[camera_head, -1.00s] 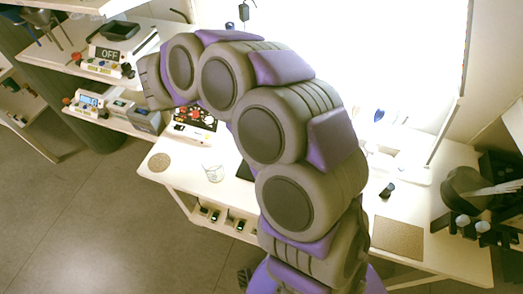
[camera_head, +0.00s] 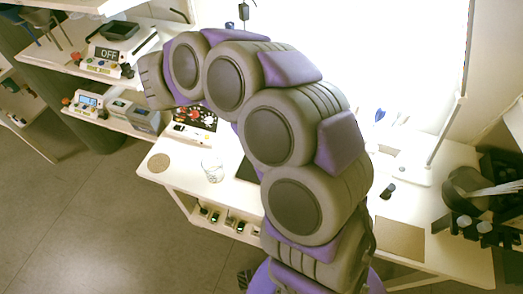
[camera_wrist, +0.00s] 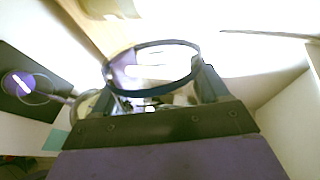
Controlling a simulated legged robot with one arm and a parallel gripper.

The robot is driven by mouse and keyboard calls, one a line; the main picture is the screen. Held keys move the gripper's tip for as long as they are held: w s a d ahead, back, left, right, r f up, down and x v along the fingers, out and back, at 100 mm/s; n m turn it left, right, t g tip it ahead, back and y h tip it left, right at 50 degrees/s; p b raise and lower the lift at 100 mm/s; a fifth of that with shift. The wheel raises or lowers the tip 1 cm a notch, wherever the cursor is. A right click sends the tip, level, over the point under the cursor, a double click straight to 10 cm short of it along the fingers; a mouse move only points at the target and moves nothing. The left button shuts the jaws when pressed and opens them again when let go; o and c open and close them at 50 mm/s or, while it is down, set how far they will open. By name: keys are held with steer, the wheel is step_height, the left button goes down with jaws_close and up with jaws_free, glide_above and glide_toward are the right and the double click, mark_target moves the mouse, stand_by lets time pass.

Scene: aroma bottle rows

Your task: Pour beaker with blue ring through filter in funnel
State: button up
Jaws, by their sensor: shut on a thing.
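In the wrist view, my gripper (camera_wrist: 152,98) is shut on a clear glass beaker with a dark blue ring (camera_wrist: 152,66) around its rim. The open mouth of the beaker faces the camera, between the two fingers. I cannot tell from this view whether it holds liquid. In the head view my arm hides the gripper and the held beaker. I cannot make out the funnel or its filter for certain in either view.
In the head view, another clear beaker (camera_head: 212,170) stands on the white table (camera_head: 185,170), near a round cork mat (camera_head: 159,162). A square mat (camera_head: 399,239) lies at the right. Devices with knobs (camera_head: 103,62) fill the shelves at upper left.

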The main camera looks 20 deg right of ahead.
steer(key=shift+r+m+b, duration=0.15)
steer(key=shift+m+b, duration=0.25)
steer(key=shift+b, duration=0.55)
stand_by(1.7)
steer(key=shift+s+d+t, duration=0.1)
steer(key=shift+s+t, duration=0.05)
steer(key=shift+t, duration=0.15)
stand_by(0.8)
steer(key=shift+p, duration=0.45)
stand_by(0.5)
steer(key=p, duration=0.2)
steer(key=n+p, duration=0.1)
steer(key=shift+w+a+p, duration=0.2)
steer(key=shift+w+p, duration=0.05)
steer(key=shift+p, duration=0.1)
steer(key=shift+w+f+n+g+p, duration=0.15)
steer(key=shift+f+n+g+p, duration=0.25)
steer(key=shift+p, duration=0.7)
steer(key=shift+a+p, duration=0.1)
steer(key=shift+p, duration=0.6)
steer(key=p, duration=0.3)
steer(key=n+g+h+p, duration=0.1)
steer(key=p, duration=0.2)
steer(key=shift+w+a+n, duration=0.15)
steer(key=shift+w+n, duration=0.1)
steer(key=shift+n, duration=0.05)
